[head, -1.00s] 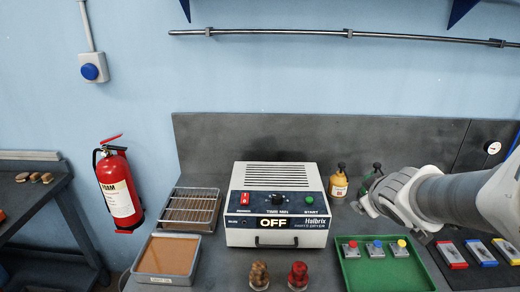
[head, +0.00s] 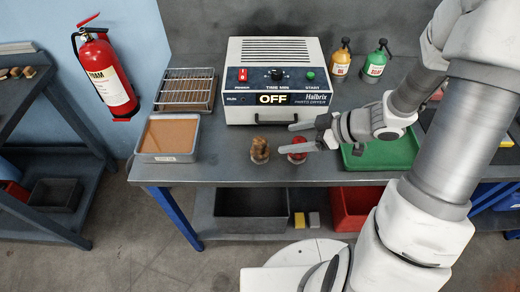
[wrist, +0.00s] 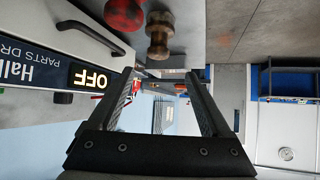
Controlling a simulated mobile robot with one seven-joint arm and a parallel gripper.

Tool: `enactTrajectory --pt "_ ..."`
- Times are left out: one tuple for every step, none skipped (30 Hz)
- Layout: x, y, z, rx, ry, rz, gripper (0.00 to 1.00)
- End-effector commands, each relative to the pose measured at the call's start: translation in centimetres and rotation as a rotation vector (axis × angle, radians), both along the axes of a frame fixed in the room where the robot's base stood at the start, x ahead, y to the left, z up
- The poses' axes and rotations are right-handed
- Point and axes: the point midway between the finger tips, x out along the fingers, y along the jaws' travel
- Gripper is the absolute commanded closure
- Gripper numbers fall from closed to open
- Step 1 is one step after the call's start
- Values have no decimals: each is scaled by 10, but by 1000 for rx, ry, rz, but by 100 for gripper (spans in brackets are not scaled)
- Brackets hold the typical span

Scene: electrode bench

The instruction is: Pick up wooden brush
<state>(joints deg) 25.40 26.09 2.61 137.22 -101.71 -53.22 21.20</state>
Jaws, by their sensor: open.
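A few small brown, wooden-looking pieces (head: 28,71) lie on the side table at the far left in the head view. They may be brushes, but are too small to tell. On the main bench, a brown knobbed piece (head: 260,149) stands in front of the dryer, and it also shows at the top of the wrist view (wrist: 158,36). I cannot tell if it is a brush. My gripper (head: 298,137) is open and empty, pointing left above the bench, far from the side table. Its fingers also show in the wrist view (wrist: 160,76).
A red knobbed piece (head: 298,158) stands partly behind my lower finger. The dryer (head: 277,78) reads OFF. Left of it are a wire rack (head: 185,90) and a brown-filled tray (head: 168,136). A green tray (head: 385,153) lies under my arm. Open floor separates bench and side table (head: 40,108).

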Motion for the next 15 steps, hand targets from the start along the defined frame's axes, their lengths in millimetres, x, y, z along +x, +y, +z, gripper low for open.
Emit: enactTrajectory --pt "3 10 -10 2 2 5 18" --pt "6 15 -14 2 2 4 18" --pt "8 20 -20 1 2 2 18" --pt "11 25 -23 2 1 4 18" --pt "13 30 -27 1 2 3 18" --pt "15 34 -31 1 1 2 18" --pt "16 38 -34 0 0 2 18" --pt "18 41 -36 1 1 2 18" --pt "20 45 -39 0 0 2 18" --pt "21 47 -41 -1 0 1 18" --pt "22 48 -42 -1 0 -1 18" --pt "23 50 -43 -1 -1 0 18" --pt "24 50 -43 -2 -1 -1 18" --pt "24 51 -44 -2 -1 -1 18" --pt "25 52 -46 -2 -1 -1 18"
